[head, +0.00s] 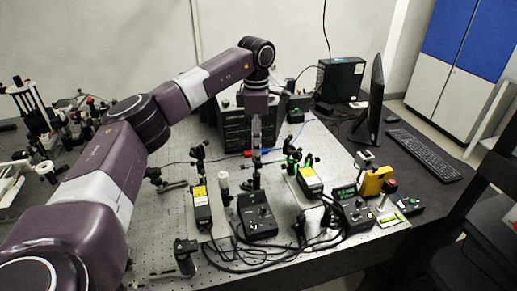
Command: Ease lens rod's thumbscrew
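My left gripper (256,155) points straight down over the middle of the optical bench (165,240). Its fingers look close together, but they are too small and dark to tell whether they are open or shut. A slim upright rod (257,180) shows right below the fingertips, behind a black control box. I cannot tell whether the gripper touches it, or whether it is the lens rod. The thumbscrew is too small to make out and may be hidden by the gripper. My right gripper is not in view.
Black post mounts (198,165) and green-marked mounts (291,155) stand on either side. A control box (257,216), yellow-labelled boxes (310,179) and loose cables crowd the front. A monitor (371,100) and keyboard (424,154) are at right. The left-front bench has free room.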

